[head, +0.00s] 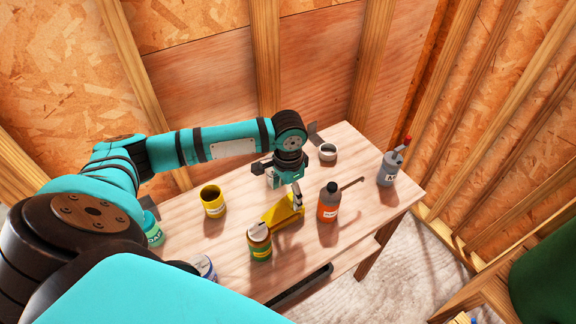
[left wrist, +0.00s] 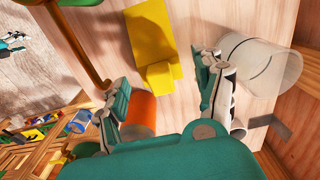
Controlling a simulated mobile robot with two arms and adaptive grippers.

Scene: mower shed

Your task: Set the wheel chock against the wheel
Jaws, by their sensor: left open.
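The yellow wheel chock (head: 283,213) lies on the wooden workbench, and it also shows in the left wrist view (left wrist: 152,45). My left gripper (head: 296,190) hangs over the bench at the chock's far end in the head view. In the left wrist view my left gripper (left wrist: 164,72) has its fingers spread, with the near end of the chock showing between them. I see no grip on it, and I cannot tell whether a finger touches it. A small teal and black piece (left wrist: 12,42) at the wrist view's edge looks like my right gripper. No wheel shows clearly.
A dark green shape (head: 545,275) stands at lower right.

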